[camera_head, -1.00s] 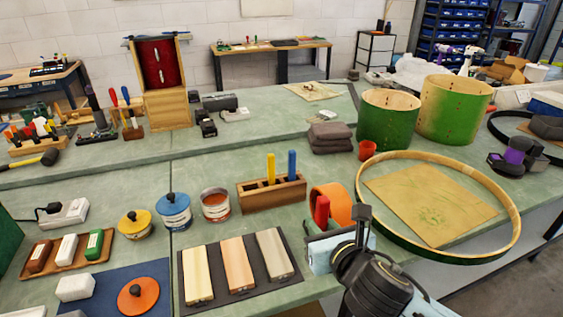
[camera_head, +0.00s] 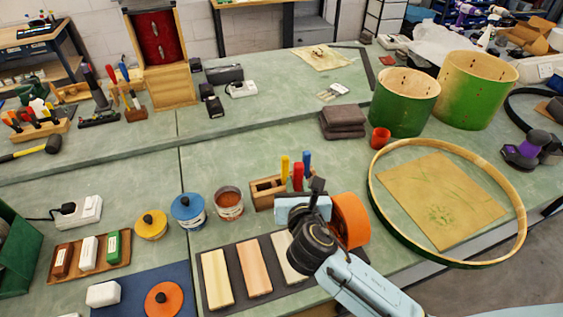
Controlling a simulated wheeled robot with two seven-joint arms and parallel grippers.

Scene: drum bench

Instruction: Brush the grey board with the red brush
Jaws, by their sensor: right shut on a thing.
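My right gripper (camera_head: 300,207) is shut on the red brush (camera_head: 298,176), whose red handle stands up above the jaws. The brush's lower end is hidden behind the gripper. The grey board (camera_head: 290,262) is the rightmost of three boards on a dark mat (camera_head: 240,290); my right gripper and wrist cover part of it. The gripper is near the board's far end, just in front of the wooden brush holder (camera_head: 263,194). I cannot tell whether the brush touches anything. The yellow and blue handles stand at the holder. My left gripper is out of view.
An orange roll (camera_head: 350,220) stands right beside my right gripper. An open can (camera_head: 229,205), a blue-lidded can (camera_head: 187,211) and a yellow-lidded can (camera_head: 152,226) stand left of the holder. A large wooden hoop (camera_head: 515,190) lies at right. The bench behind the holder is clear.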

